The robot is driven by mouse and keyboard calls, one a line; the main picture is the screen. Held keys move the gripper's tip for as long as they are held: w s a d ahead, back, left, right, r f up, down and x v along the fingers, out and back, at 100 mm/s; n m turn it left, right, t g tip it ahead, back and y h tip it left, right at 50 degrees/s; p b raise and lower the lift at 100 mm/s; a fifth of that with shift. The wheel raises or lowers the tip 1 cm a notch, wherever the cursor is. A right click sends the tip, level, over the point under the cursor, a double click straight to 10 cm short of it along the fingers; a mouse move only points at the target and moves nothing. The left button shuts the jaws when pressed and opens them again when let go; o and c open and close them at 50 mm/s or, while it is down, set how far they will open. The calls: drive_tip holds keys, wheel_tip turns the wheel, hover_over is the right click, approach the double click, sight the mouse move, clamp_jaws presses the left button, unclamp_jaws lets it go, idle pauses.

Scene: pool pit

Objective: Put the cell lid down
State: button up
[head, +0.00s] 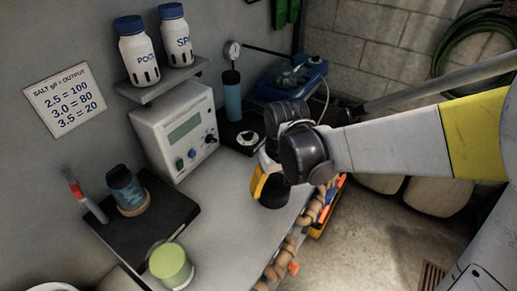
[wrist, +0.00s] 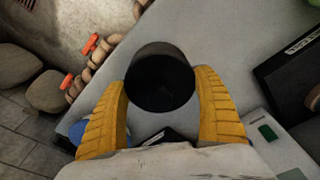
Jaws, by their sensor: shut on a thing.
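My gripper (wrist: 161,82) has yellow ribbed fingers, one on each side of a dark round cup-like thing, which I take to be the cell lid (wrist: 160,70). The fingers are shut on it, and its dark hollow faces the wrist camera. In the head view my gripper (head: 262,181) hangs over the grey bench (head: 215,225) near its front edge. The lid (head: 273,197) shows there as a dark shape beside a yellow finger. I cannot tell how high it is above the bench.
A white meter box (head: 175,130) stands at the wall. A black pad (head: 145,215) carries a dark-blue cylinder (head: 125,188). A green-topped cup (head: 170,265) stands nearer. A rope with orange pieces (head: 292,265) runs along the bench edge. The middle of the bench is clear.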

sight(264, 187)
drive_tip(key=shift+w+a+f+b, duration=0.2)
drive_tip(key=shift+w+a+f, duration=0.1)
drive_tip(key=shift+a+f, duration=0.25)
drive_tip(key=shift+w+a+f+b, duration=0.15)
drive_tip(key=shift+w+a+f, duration=0.2)
drive_tip(key=shift+a, duration=0.35)
drive_tip(key=shift+s+f+b, duration=0.1)
drive_tip(key=shift+f+b, duration=0.8)
drive_tip(key=shift+f, duration=0.95)
drive_tip(key=shift+f, duration=0.1)
drive_tip(key=shift+f, duration=0.15)
drive_tip(key=o, duration=1.1)
drive_tip(key=shift+o, duration=0.2)
